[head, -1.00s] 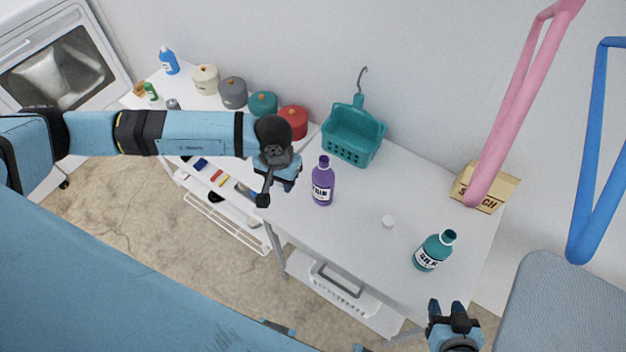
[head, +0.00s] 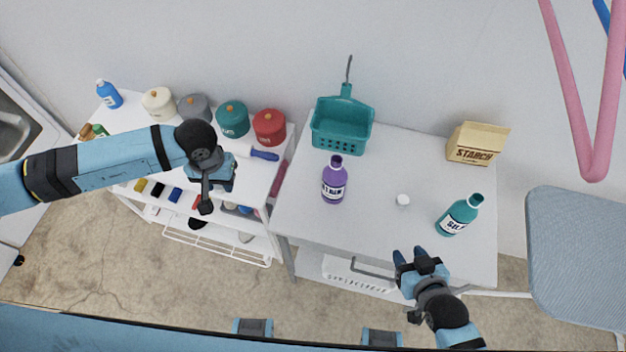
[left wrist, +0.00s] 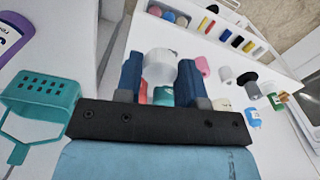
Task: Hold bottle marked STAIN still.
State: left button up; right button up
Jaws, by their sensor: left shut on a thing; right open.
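The purple bottle (head: 333,184) stands upright and capped on the right-hand table in the head view. Its label is only partly legible and fits STAIN. Part of a purple bottle (left wrist: 14,38) shows at the left of the left wrist view. My left gripper (head: 224,180) is well left of the bottle, over the shelf unit. In the left wrist view its blue fingers are closed about a whitish, round-sided thing (left wrist: 160,66). My right gripper (head: 410,256) is open and empty at the table's front edge, right of and nearer than the bottle, not touching it.
A teal bottle (head: 459,215), open at the top, and a small white cap (head: 403,200) are right of the purple bottle. Behind are a teal basket (head: 341,133) and a starch bag (head: 477,144). Several canisters and a blue-handled tool (head: 264,154) are on the shelf unit.

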aim_at(335, 176)
jog(key=j, duration=1.25)
jog(key=i+j, duration=0.1)
jog(key=j, duration=1.15)
jog(key=z, duration=1.55)
